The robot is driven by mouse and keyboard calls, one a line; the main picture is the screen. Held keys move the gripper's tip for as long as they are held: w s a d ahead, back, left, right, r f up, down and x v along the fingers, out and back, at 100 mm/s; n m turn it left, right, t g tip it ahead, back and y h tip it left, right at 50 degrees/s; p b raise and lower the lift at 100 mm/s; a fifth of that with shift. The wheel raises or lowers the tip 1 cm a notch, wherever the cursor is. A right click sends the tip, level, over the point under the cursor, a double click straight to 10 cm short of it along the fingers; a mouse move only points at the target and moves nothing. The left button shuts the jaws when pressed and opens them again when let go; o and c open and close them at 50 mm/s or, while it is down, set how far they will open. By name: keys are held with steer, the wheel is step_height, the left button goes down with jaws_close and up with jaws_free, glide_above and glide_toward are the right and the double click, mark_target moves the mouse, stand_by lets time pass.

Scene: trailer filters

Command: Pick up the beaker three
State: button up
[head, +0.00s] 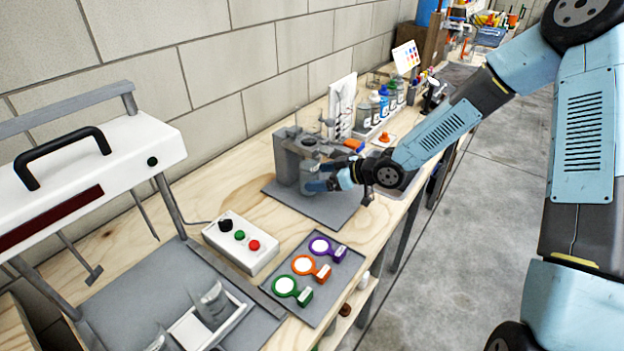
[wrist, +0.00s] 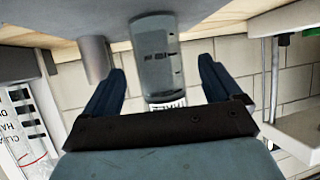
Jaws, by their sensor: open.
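The beaker (wrist: 156,58) is a clear grey cylinder with dark marks and a white label, partly cut off, that seems to read THREE. It appears upside down in the wrist view. My gripper (wrist: 161,72) is open, one dark blue finger on each side of the beaker in the picture, with visible gaps. Contact is not seen. In the head view my gripper (head: 322,177) reaches in from the right at the grey stand (head: 285,158), low over its grey mat (head: 325,209). The beaker is hard to make out there.
Bottles (head: 375,108) and an upright white panel (head: 342,108) stand behind the stand. A control box (head: 241,246) with coloured buttons and a tray (head: 318,306) of coloured ring-shaped pieces lie nearer. A block wall runs along the left.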

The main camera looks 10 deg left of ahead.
mark_target(316, 178)
steer(key=shift+f+x, duration=0.25)
steer(key=shift+x, duration=2.1)
steer(key=shift+d, duration=0.15)
steer(key=shift+s+r, duration=0.1)
steer(key=c, duration=1.3)
